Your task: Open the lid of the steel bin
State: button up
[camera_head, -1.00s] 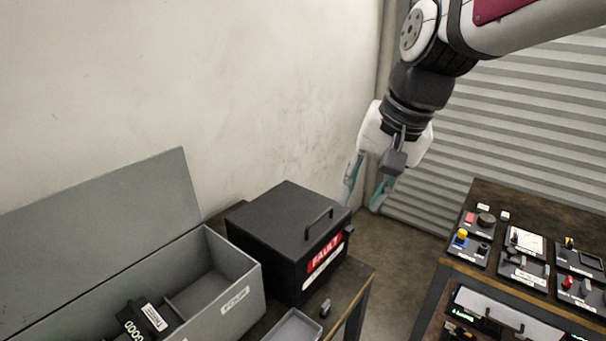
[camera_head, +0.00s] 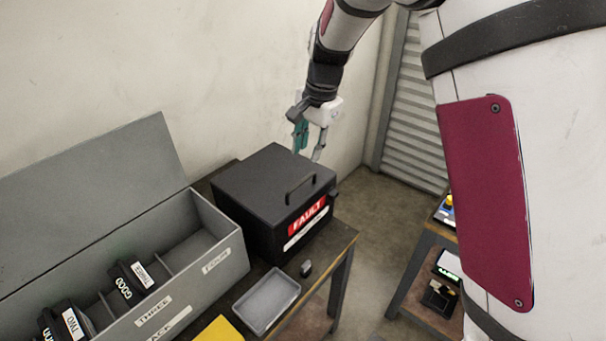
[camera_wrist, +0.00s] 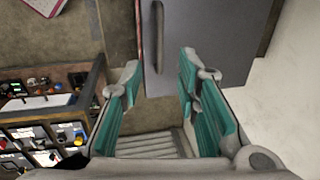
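The steel bin (camera_head: 262,214) is a dark box with a red FAULT label and a white strip on its front. Its flat lid (camera_head: 262,180) is shut, with a bar handle (camera_head: 300,189) near the front edge. My gripper (camera_head: 308,154) is in the air above and behind the bin's far right corner, fingers pointing down. In the wrist view my gripper (camera_wrist: 158,90) has its teal-padded fingers apart with nothing between them. The lid (camera_wrist: 210,45) and handle (camera_wrist: 157,38) lie beyond the fingertips there.
An open grey case (camera_head: 215,262) with labelled slots holding several black units stands left of the bin. A grey tray (camera_head: 268,302), a small dark object (camera_head: 306,268) and a yellow item (camera_head: 220,330) lie in front. A control-panel bench (camera_wrist: 45,125) stands off to the side.

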aim_at(301, 182)
jog(key=f, duration=0.3)
jog(key=w+a+f, duration=0.1)
jog(key=f, duration=0.2)
jog(key=f+p, duration=0.1)
jog(key=f, duration=0.3)
jog(key=shift+w+a, duration=0.2)
jog(key=shift+a, duration=0.05)
grip_shut()
